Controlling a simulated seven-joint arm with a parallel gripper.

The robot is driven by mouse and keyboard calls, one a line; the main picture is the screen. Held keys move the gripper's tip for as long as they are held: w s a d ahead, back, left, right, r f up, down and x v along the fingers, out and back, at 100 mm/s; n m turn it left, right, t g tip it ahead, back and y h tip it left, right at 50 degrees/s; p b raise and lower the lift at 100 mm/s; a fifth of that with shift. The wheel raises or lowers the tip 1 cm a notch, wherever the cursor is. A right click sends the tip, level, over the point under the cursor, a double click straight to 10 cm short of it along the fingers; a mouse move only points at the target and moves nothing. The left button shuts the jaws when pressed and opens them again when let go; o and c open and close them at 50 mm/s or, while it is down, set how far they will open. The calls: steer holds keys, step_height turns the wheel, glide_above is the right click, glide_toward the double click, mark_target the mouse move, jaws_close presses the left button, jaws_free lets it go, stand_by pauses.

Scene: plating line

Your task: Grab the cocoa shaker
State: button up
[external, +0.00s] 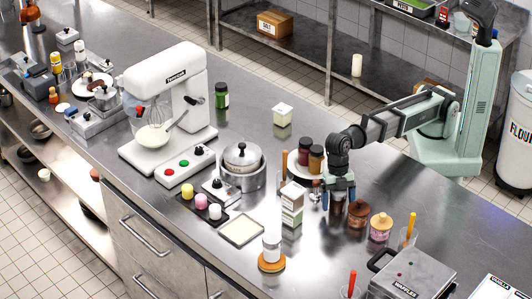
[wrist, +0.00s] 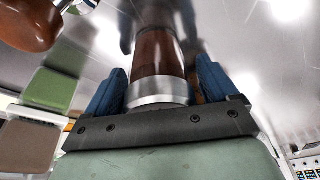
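The cocoa shaker, by its look, is a dark brown cylinder with a silver metal band (wrist: 158,92) at its near end. In the wrist view it sits between the blue fingers of my gripper (wrist: 160,85). A narrow gap shows beside the right finger, and the fingertips look wider apart than the shaker. In the external view my gripper (external: 338,190) points down over the counter with the brown shaker (external: 336,208) under and between its fingers. The fingers partly hide its upper part there.
A brown-lidded jar (external: 358,212) stands close on the right, with a pink jar (external: 381,228) beyond it. A carton (external: 292,203) and a plate with two dark jars (external: 316,158) stand to the left. The waffle iron (external: 413,272) is at front right.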

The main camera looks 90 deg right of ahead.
steer(key=c, duration=1.1)
steer(key=shift+o, duration=0.2)
steer(key=shift+r, duration=0.1)
